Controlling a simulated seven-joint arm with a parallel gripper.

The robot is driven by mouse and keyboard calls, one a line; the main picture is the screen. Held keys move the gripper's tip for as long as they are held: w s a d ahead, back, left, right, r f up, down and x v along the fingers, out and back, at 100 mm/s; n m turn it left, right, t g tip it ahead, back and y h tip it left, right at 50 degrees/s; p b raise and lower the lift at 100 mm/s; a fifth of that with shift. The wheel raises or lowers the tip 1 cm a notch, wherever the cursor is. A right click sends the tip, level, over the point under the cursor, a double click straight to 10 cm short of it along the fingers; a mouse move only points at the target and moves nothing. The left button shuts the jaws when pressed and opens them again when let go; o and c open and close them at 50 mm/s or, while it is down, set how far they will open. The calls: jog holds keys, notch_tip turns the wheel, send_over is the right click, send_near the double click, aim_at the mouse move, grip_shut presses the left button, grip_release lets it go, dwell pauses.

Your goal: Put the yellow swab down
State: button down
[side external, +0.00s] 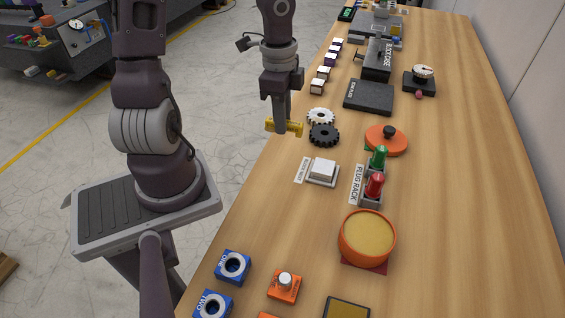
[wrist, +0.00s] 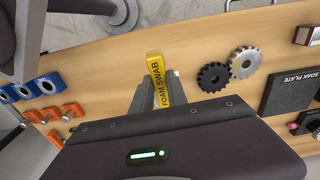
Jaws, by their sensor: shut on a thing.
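The yellow swab (side external: 288,128) is a short bar, held across my gripper (side external: 282,122) in the side external view. It is held above the table's left edge, beside the gears. In the wrist view the yellow swab (wrist: 156,75) shows the words "FOAM SWAB" on its face. My gripper (wrist: 160,95) is shut on it; the wrist body hides part of the fingers. I cannot tell the exact height of the swab above the wood.
A white gear (side external: 320,116) and a black gear (side external: 324,135) lie just right of the swab. A white switch (side external: 323,169), plug rack (side external: 358,185), orange bowl (side external: 367,236), orange lid (side external: 386,140) and dark soak plate (side external: 369,97) stand around. Bare wood lies left of the bowl.

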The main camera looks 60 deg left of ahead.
jog(key=f, duration=1)
jog(key=shift+s+d, duration=0.1)
jog(key=shift+s, duration=0.15)
jog(key=shift+f, duration=0.1)
jog(key=c, duration=1.3)
grip_release()
jog(key=r, duration=1.2)
jog(key=shift+s+a, duration=0.2)
jog(key=s+d+r+n+t, duration=0.5)
jog(key=s+d+r+n, duration=0.3)
jog(key=r, duration=0.5)
jog(key=s+d, duration=0.2)
jog(key=d, duration=0.1)
jog(key=shift+s+r+n, duration=0.15)
jog(key=shift+r+n, duration=0.15)
jog(key=shift+r, duration=0.1)
